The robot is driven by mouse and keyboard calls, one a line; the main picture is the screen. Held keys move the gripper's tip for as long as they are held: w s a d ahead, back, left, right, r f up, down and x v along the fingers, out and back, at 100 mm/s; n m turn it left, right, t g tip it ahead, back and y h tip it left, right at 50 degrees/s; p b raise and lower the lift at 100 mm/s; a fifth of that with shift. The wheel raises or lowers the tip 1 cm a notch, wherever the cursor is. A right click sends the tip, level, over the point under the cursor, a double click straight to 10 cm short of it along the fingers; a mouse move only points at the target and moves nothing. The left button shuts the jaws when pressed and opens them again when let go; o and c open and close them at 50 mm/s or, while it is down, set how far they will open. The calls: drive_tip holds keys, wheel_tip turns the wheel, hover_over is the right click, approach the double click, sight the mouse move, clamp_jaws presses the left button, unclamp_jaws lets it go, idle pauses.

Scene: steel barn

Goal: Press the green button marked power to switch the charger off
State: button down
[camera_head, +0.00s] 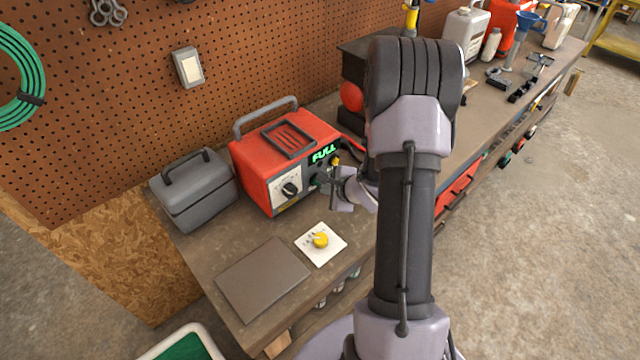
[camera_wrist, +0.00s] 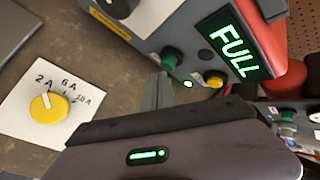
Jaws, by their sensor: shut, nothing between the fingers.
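The red charger (camera_head: 262,165) stands on the bench, its front panel showing a lit green FULL display (camera_head: 324,153). In the wrist view the display (camera_wrist: 229,45) is at upper right. A round green button (camera_wrist: 173,58) protrudes from the panel left of it, with a small lit green lamp (camera_wrist: 187,84) and a yellow knob (camera_wrist: 213,80) nearby. I cannot read a power label. My gripper (camera_wrist: 161,77) is shut and empty, its tips close to the green button; contact cannot be told. In the head view my gripper (camera_head: 338,188) is in front of the panel's right side.
A white card with a yellow dial (camera_head: 320,240) lies on the bench before the charger, near a flat grey plate (camera_head: 262,278). A grey case (camera_head: 193,190) stands left of the charger. The pegboard wall (camera_head: 150,110) is behind. Bottles and tools occupy the far bench.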

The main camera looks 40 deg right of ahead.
drive_tip(key=shift+w, duration=0.6)
idle(0.4)
drive_tip(key=shift+s, duration=0.15)
drive_tip(key=shift+s+d+p, duration=0.15)
drive_tip(key=shift+s+p, duration=0.3)
drive_tip(key=shift+s, duration=1.6)
drive_tip(key=shift+s+d+p, duration=0.15)
drive_tip(key=shift+s+p, duration=0.25)
drive_tip(key=shift+s, duration=1.6)
drive_tip(key=w+a+r+n+g+h+b, duration=0.2)
drive_tip(key=a+r+n+b, duration=0.25)
drive_tip(key=r+n, duration=0.55)
drive_tip(key=s+a+r+n+y+b, duration=0.1)
drive_tip(key=s+a+r+n, duration=0.2)
drive_tip(key=s+a, duration=0.2)
drive_tip(key=s+a+r+n+y+b, duration=0.1)
drive_tip(key=s+a+r+n, duration=0.3)
drive_tip(key=a, duration=0.8)
drive_tip(key=s+a+r+n+g+y+b, duration=0.1)
drive_tip(key=s+a+r+n+y+b, duration=0.1)
drive_tip(key=s+a, duration=0.5)
drive_tip(key=shift+s+a+r+n+y, duration=0.3)
drive_tip(key=shift+a+r+n+y, duration=0.2)
drive_tip(key=shift+a+r+n, duration=0.5)
